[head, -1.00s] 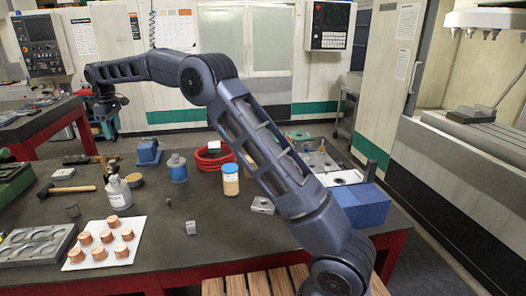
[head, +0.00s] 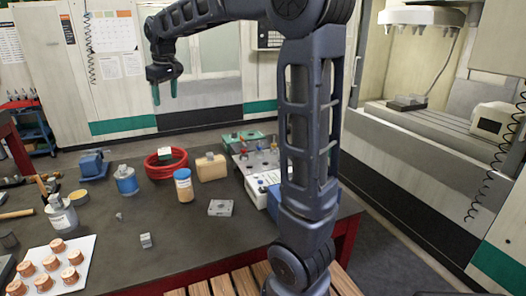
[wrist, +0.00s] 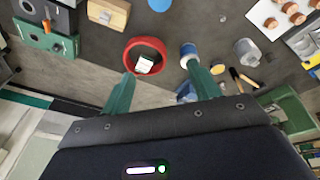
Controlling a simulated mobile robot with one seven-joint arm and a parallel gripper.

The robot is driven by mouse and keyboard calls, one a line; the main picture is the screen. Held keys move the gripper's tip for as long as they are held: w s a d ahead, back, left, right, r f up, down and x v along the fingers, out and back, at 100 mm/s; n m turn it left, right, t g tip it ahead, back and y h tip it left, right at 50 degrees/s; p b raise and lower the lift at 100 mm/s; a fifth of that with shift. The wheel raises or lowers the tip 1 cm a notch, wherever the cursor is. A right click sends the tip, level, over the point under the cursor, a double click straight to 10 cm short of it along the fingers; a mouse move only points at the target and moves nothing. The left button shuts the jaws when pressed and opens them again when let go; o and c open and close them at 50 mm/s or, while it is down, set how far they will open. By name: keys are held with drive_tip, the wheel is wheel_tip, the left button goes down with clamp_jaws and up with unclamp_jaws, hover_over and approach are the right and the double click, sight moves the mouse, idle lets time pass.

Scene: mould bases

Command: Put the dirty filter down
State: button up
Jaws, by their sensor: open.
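My gripper (head: 165,92) is raised above the far side of the workbench, fingers pointing down. In the wrist view its two green fingers (wrist: 161,90) are spread apart with nothing held between them. I cannot tell which thing is the dirty filter. A red hose coil (head: 152,172) lies on the bench, with a small pale-labelled item inside it; the coil also shows beyond the fingers in the wrist view (wrist: 131,49). A tan block (head: 211,169) stands to the coil's right. A blue-capped tan jar (head: 184,187) stands in front of them.
Copper pieces (head: 48,263) lie on a white sheet at the front left. A grey metal block (head: 221,208) and a small grey cube (head: 146,240) sit mid-bench (head: 190,235), with bare bench around them.

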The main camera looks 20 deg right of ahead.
drive_tip(key=s+d+f+m+t, duration=0.1)
drive_tip(key=s+d+f+m, duration=0.3)
drive_tip(key=s+d, duration=0.8)
drive_tip(key=s+d+f+m+t+h, duration=0.1)
drive_tip(key=s+d+f+m, duration=0.3)
drive_tip(key=s+d+f, duration=0.5)
drive_tip(key=s+d, duration=0.3)
drive_tip(key=s, duration=0.4)
drive_tip(key=shift+s, duration=0.2)
